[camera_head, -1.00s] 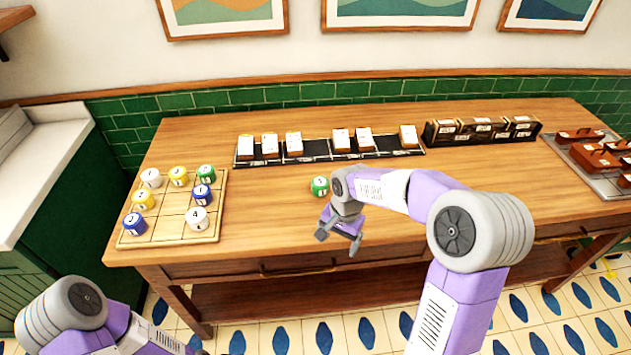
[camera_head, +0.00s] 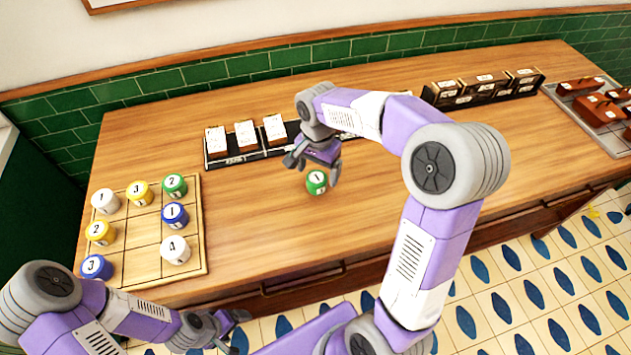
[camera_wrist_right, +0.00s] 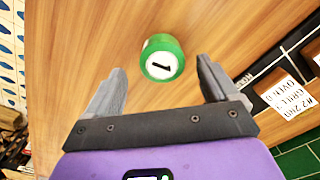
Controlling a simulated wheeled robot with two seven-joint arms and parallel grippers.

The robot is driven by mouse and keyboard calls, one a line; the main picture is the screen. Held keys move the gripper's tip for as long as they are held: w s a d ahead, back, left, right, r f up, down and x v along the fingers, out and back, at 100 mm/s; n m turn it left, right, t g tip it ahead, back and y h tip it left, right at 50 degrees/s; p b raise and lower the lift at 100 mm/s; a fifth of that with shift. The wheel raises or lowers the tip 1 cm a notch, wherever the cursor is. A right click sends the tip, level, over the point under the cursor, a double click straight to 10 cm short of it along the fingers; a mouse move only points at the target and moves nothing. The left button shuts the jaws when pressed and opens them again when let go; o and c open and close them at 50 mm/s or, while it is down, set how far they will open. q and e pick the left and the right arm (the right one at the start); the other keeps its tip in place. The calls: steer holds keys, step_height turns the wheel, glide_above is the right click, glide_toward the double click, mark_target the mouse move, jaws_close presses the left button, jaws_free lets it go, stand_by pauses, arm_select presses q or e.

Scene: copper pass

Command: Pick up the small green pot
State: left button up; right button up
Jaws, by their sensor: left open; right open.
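The small green pot (camera_head: 316,183) stands alone on the wooden table, with a white top marked 1. In the right wrist view the green pot (camera_wrist_right: 162,58) lies ahead of and between the two fingers, just beyond their tips. My right gripper (camera_head: 312,166) is open and empty, right above and beside the pot in the head view; its fingers also show in the right wrist view (camera_wrist_right: 161,78). I cannot tell whether a finger touches the pot. My left gripper (camera_head: 238,330) is open and empty, low in front of the table's front edge.
A wooden grid board (camera_head: 200,230) at left holds several numbered pots, including another green one (camera_head: 174,185) marked 2. A black rack (camera_head: 220,161) with white-labelled blocks stands behind the lone pot. Dark boxes (camera_head: 485,85) and a tray (camera_head: 573,88) of brown items are at right.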

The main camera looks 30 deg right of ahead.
mark_target(317, 177)
step_height(317, 177, down, 4)
steer(key=shift+f+b, duration=0.25)
steer(key=shift+b, duration=0.45)
steer(key=shift+w+r, duration=0.1)
steer(key=c, duration=1.2)
